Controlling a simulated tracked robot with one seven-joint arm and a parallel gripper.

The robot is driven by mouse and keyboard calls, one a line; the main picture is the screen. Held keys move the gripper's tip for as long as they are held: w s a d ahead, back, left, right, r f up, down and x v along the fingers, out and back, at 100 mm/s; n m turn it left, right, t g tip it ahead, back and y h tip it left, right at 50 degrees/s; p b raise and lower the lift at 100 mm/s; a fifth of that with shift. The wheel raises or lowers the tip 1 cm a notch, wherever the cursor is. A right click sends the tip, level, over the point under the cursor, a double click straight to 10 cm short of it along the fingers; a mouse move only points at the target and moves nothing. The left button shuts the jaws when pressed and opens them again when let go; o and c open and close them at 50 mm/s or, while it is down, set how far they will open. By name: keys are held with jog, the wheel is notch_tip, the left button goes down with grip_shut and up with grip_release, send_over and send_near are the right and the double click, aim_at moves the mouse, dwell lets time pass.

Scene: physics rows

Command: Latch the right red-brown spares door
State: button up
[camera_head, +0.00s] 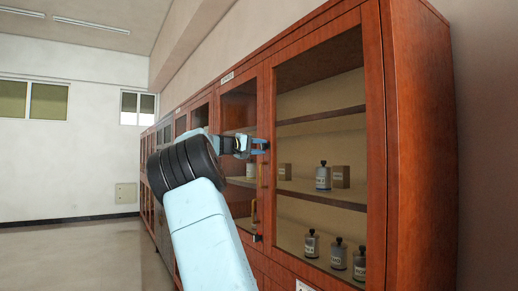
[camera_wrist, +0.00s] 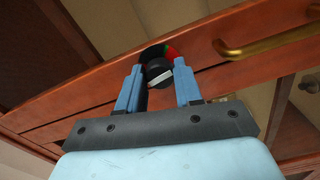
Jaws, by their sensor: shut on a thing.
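The right red-brown spares door (camera_head: 374,150) is a tall glazed door in a wooden cabinet and looks closed in its frame. My gripper (camera_head: 261,146) is at its left edge, about mid-height. In the wrist view my gripper's two blue fingers (camera_wrist: 158,78) are on either side of a dark round latch knob (camera_wrist: 156,67) with a pale bar, shut on it. A red and green marking shows at the knob's rim, partly hidden. A brass handle (camera_wrist: 268,42) is on the wood to the right of the knob. The knob is hidden by my gripper in the head view.
More glazed cabinet doors (camera_head: 238,105) run away to the left. Behind the right door, shelves (camera_head: 320,121) hold grey bottles (camera_head: 323,177) and small brown boxes (camera_head: 341,176). Open floor (camera_head: 75,255) lies to the left.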

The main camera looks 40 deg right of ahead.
jog(key=shift+f+m, duration=0.25)
jog(key=shift+m, duration=1.05)
jog(key=o, duration=0.8)
jog(key=shift+w, duration=0.1)
jog(key=shift+o, duration=1.2)
jog(key=shift+r, duration=0.1)
jog(key=a, duration=1.3)
jog(key=shift+w+a, duration=0.4)
